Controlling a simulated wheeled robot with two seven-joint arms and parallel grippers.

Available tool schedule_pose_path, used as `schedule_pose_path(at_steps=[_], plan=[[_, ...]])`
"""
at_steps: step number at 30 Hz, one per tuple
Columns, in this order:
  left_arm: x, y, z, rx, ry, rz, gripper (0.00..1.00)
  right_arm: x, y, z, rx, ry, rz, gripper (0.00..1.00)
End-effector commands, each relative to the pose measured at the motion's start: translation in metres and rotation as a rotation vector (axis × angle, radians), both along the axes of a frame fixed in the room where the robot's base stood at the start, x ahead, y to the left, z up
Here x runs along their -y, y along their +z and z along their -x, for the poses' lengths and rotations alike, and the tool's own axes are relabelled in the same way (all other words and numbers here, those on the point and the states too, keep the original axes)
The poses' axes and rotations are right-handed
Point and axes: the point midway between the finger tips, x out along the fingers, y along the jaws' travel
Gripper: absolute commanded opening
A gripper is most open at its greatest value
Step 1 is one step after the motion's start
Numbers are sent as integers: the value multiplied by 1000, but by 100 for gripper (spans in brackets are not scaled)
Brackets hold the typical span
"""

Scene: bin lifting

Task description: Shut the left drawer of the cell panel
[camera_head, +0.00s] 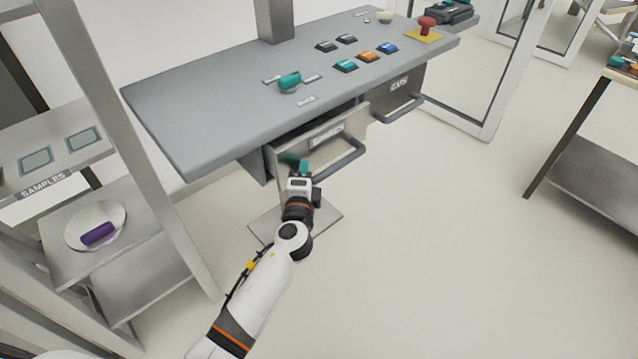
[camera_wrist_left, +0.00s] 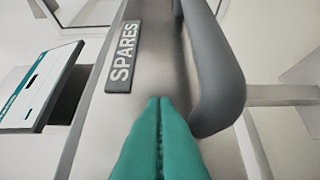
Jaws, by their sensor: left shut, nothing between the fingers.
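The left drawer (camera_head: 323,141) under the grey panel (camera_head: 210,100) stands part-way out, its front ahead of the panel's edge. It has a dark bar handle (camera_head: 343,163). In the left wrist view its front (camera_wrist_left: 165,70) carries a SPARES label (camera_wrist_left: 123,57), and the handle (camera_wrist_left: 215,65) is to the right. My left gripper (camera_head: 302,165) is shut and empty, with its teal fingers at the drawer front, left of the handle. In the wrist view the fingertips (camera_wrist_left: 160,100) point at the front below the label; I cannot tell whether they touch it. My right gripper is not in view.
The right drawer (camera_head: 398,92), labelled CAPS, is beside it. Several buttons, a teal knob (camera_head: 289,82) and a red emergency button (camera_head: 427,25) are on the panel top. A SAMPLES shelf (camera_head: 60,180) stands at the left.

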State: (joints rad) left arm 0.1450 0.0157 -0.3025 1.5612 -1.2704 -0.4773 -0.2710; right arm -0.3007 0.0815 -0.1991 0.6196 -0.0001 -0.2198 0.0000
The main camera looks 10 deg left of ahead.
Motion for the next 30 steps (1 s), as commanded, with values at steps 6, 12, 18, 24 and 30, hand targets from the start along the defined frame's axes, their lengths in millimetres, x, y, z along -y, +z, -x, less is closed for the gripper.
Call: schedule_pose_path(at_steps=[6, 12, 18, 24, 30], plan=[[-23, 0, -16, 1, 1, -2, 0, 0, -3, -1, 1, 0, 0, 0], [-33, 0, -24, 0, 0, -2, 0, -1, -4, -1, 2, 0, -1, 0], [-38, 1, -27, 1, 3, -1, 0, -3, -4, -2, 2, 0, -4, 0], [-40, 2, -28, 3, 6, -2, 0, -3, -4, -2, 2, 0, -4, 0], [-41, 3, -28, 4, 9, -4, 0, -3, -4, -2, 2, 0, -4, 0]])
